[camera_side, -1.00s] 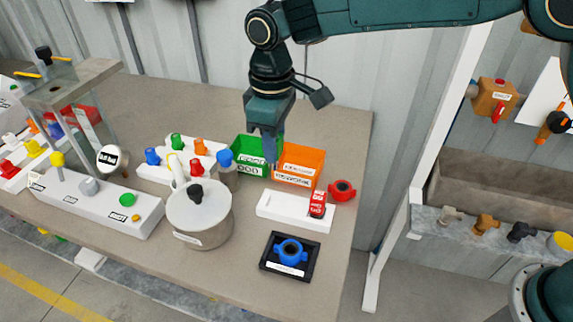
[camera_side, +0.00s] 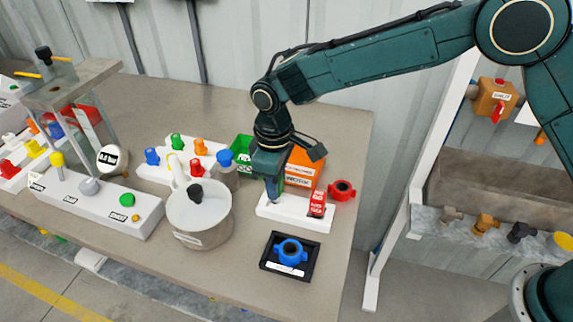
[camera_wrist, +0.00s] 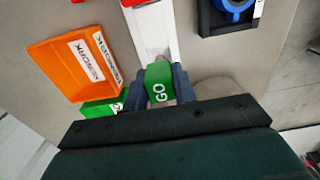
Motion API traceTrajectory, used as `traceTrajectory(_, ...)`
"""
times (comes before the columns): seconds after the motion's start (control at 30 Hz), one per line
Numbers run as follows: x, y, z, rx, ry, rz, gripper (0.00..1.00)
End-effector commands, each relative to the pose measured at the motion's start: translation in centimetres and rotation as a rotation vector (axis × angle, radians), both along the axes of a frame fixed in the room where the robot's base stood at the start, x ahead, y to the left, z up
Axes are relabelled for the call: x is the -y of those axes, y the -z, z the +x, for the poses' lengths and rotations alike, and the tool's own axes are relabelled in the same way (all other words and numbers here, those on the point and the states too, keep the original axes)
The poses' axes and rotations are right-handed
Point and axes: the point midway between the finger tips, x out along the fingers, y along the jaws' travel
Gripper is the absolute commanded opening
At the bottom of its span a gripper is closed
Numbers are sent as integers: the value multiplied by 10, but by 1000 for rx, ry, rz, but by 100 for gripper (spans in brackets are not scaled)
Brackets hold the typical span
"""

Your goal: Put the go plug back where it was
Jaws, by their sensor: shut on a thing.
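The green go plug (camera_wrist: 158,84), lettered GO, is between my fingers in the wrist view. My gripper (camera_wrist: 156,90) is shut on it. In the side view my gripper (camera_side: 272,198) points down at the left part of the white holder block (camera_side: 293,220), and the plug is mostly hidden there. I cannot tell whether the plug touches the block. A red plug (camera_side: 317,204) stands at the block's right end. The block (camera_wrist: 151,32) also shows beyond the plug in the wrist view.
An orange bin (camera_side: 304,168) and a partly hidden green bin (camera_side: 241,150) stand behind the block. A red ring (camera_side: 342,190) lies to its right. A black tray (camera_side: 267,263) with a blue ring (camera_side: 290,250) lies in front. A lidded pot (camera_side: 200,219) stands close on the left.

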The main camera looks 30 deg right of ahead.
Motion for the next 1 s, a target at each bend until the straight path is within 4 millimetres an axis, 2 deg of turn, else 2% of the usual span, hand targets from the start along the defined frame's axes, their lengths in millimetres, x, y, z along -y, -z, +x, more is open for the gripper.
traceTrajectory(0.1, 0, 14, 0, -1, 0, -1, 0)
traceTrajectory(0.2, 0, 20, 0, 1, 0, 1, 0)
traceTrajectory(0.67, 0, 24, 0, 1, 0, 1, 0)
traceTrajectory(0.7, 0, 24, 0, 1, 0, 1, 33)
traceTrajectory(0.77, 0, 24, 0, 0, 0, 0, 45)
traceTrajectory(0.8, 0, 24, 0, 0, 0, 0, 49)
traceTrajectory(1.0, 0, 24, 0, 0, 0, 0, 49)
